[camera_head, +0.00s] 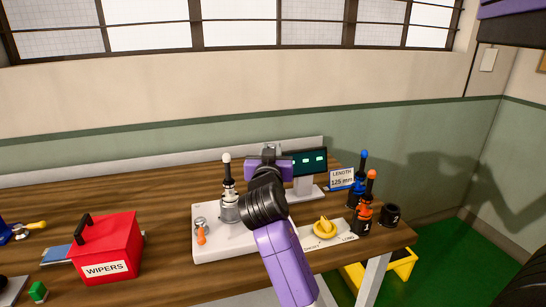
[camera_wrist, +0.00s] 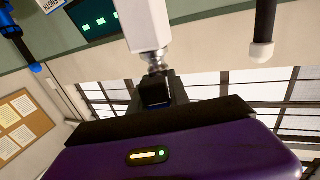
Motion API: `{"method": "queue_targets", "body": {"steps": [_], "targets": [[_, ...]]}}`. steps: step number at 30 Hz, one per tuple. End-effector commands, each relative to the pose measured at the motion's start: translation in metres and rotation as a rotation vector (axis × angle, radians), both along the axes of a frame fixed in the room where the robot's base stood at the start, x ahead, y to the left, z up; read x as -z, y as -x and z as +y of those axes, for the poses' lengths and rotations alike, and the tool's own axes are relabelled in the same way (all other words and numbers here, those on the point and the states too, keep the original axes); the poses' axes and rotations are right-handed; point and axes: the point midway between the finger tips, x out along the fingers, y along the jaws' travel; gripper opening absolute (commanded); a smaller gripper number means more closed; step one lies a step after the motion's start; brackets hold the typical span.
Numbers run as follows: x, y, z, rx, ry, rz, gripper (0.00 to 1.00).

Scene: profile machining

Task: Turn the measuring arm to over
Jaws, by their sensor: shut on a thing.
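The measuring station has a white base plate (camera_head: 215,247), where a silver holder with a white-tipped black tool (camera_head: 229,190) stands upright. That black tool with its white tip also shows in the wrist view (camera_wrist: 263,30). My purple gripper (camera_head: 268,160) is to the right of the tool, in front of the screen. In the wrist view my gripper (camera_wrist: 156,78) is shut at a small metallic piece (camera_wrist: 155,60) below a white block (camera_wrist: 145,22), apparently the measuring arm. In the head view my wrist and gripper hide most of the measuring arm.
A screen (camera_head: 308,160) and a LENGTH 125 mm sign (camera_head: 342,179) stand behind. A yellow dial (camera_head: 325,229) and several tool holders (camera_head: 364,215) are on the right. A red WIPERS box (camera_head: 106,248) is on the left. Bare wooden table (camera_head: 165,210) lies between box and plate.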

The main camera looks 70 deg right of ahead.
Motion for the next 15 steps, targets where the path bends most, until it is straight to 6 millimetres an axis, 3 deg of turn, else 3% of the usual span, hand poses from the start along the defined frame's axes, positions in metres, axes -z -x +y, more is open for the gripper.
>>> {"method": "queue_targets", "body": {"steps": [15], "targets": [[0.005,-0.015,0.002,0.414,-0.001,-0.001,0.00]]}}
